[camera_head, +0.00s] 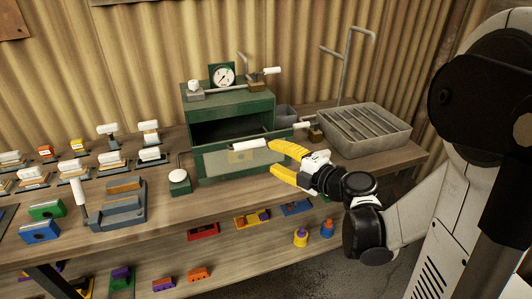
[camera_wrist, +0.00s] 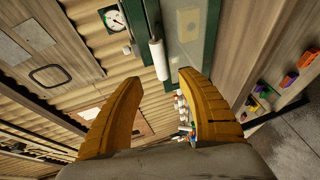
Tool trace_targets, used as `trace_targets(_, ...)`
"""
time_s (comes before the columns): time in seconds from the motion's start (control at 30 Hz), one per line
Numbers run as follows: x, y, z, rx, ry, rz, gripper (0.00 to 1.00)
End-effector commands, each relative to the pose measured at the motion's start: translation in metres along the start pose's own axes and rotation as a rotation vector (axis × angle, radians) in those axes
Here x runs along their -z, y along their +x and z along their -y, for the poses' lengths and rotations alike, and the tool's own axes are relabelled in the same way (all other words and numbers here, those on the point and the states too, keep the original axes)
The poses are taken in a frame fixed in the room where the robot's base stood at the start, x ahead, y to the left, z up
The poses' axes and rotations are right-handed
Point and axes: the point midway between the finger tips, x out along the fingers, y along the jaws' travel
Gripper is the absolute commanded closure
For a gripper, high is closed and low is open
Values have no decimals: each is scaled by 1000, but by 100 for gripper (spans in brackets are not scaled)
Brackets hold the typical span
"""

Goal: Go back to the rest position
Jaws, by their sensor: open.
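My gripper (camera_head: 279,163) has yellow fingers and is in front of the green blast cabinet (camera_head: 235,103) on the workbench. It is open, its fingers apart and pointing left. A white cylindrical handle (camera_head: 250,145) lies at the cabinet's front panel, just left of the upper fingertip; I cannot tell whether they touch. In the wrist view my gripper (camera_wrist: 158,78) has empty space between its fingers, and the white handle (camera_wrist: 159,58) shows beyond the fingertips. The cabinet's upper opening is dark inside. No marker of the rest position shows.
A grey grated tray (camera_head: 363,130) stands on the bench at the right. A pressure gauge (camera_head: 222,76) sits above the cabinet. White-handled levers and coloured blocks crowd the left of the bench (camera_head: 225,205). Small coloured parts lie on the lower shelf (camera_head: 240,250).

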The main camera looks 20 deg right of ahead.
Motion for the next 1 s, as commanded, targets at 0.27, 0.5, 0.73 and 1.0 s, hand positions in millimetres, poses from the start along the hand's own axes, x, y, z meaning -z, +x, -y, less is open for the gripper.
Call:
trace_targets(0.27, 0, -3, 0, 0, 0, 0, 54)
trace_targets(0.5, 0, -3, -1, -3, 2, 1, 54)
trace_targets(0.73, -12, -12, -81, -218, 160, 148, 54)
trace_targets(1.0, -48, -83, -113, -391, 850, 595, 54)
